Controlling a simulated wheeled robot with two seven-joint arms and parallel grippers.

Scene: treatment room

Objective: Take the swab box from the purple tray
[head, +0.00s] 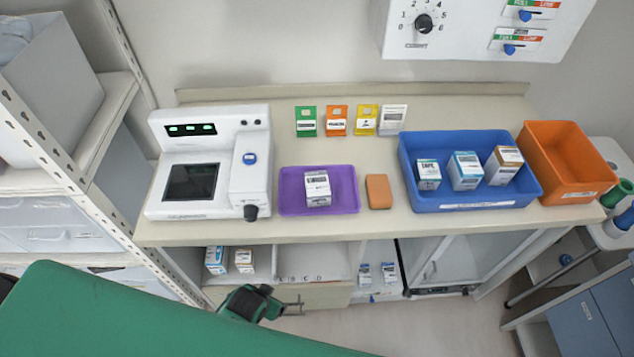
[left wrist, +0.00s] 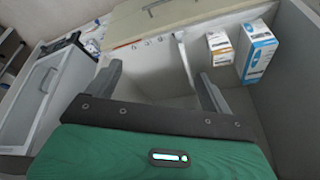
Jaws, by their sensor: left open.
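The purple tray (head: 345,203) lies on the counter to the right of a white machine. A small white box (head: 317,189) with grey print stands in it; I take this as the swab box, though its label is too small to read. My left gripper (head: 293,305) is low in front of the counter, below the tray and apart from the box. In the left wrist view my left gripper (left wrist: 160,84) shows two spread fingers with nothing between them. The tray and its box do not show in that view. My right gripper is not in view.
An orange-brown block (head: 378,191) lies right of the tray. A blue bin (head: 470,140) with several boxes and an orange bin (head: 565,150) stand further right. Coloured cards stand behind. Boxes sit on the lower shelf, including a blue-and-white one (left wrist: 257,50). The counter's front edge (head: 330,238) overhangs the shelf.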

